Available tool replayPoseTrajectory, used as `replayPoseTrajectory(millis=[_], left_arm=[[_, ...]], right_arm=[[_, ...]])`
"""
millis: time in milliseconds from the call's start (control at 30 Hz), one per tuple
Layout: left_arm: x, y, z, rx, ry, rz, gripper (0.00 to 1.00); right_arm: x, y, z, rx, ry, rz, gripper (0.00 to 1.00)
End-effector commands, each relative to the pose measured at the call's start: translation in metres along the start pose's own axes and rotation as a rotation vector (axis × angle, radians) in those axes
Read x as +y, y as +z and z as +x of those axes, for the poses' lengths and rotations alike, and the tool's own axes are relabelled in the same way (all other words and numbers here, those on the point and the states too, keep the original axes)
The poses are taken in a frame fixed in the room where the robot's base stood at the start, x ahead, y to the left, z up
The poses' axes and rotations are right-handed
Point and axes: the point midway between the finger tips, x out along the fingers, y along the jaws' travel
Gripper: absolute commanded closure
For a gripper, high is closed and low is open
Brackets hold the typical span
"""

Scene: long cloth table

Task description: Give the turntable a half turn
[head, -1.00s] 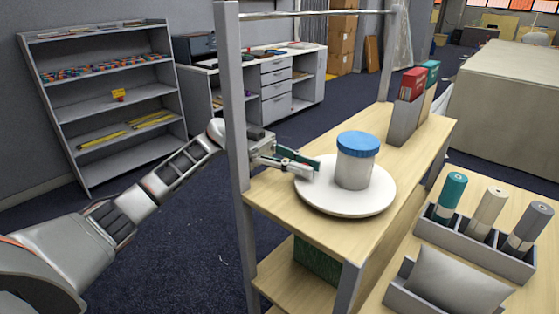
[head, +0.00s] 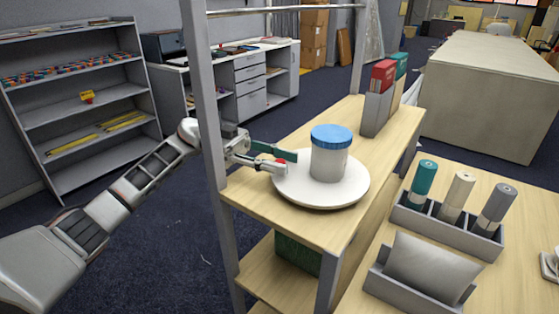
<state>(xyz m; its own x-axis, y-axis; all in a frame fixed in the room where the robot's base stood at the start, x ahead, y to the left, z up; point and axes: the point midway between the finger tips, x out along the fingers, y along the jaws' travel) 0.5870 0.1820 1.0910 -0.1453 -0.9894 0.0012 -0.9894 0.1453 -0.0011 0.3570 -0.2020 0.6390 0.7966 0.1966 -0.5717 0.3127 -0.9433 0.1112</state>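The turntable is a round white disc (head: 321,197) on the upper wooden shelf. A grey-white jar with a blue lid (head: 329,152) stands upright on it, a little right of its middle. My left gripper (head: 292,160) reaches in from the left and is at the disc's left rim. Its two fingers are apart, one dark green and one pale. A small red spot (head: 281,161) shows between the fingers at the rim; I cannot tell whether it is part of the turntable or whether the fingers touch it. My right gripper is not in view.
A grey shelf post (head: 207,130) stands close beside my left wrist. Red and teal binders in a grey holder (head: 376,114) stand behind the turntable. At right, a table holds a grey rack (head: 446,228) of bottles and a tray with a grey cushion (head: 430,271).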

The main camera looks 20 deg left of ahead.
Motion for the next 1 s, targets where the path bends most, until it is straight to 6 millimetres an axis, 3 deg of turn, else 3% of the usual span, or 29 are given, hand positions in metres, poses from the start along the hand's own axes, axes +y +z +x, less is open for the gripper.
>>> replayPoseTrajectory(millis=[267, 700, 1000], left_arm=[[-0.001, 0.001, -0.021, -0.003, -0.004, -0.002, 0.69], [-0.001, 0.000, -0.104, -0.001, -0.002, -0.002, 0.69], [0.000, 0.000, -0.120, 0.000, 0.000, 0.000, 0.69]], right_arm=[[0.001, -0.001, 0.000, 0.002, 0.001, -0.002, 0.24], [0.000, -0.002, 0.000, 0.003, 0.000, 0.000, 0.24], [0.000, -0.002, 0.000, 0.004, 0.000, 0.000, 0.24]])
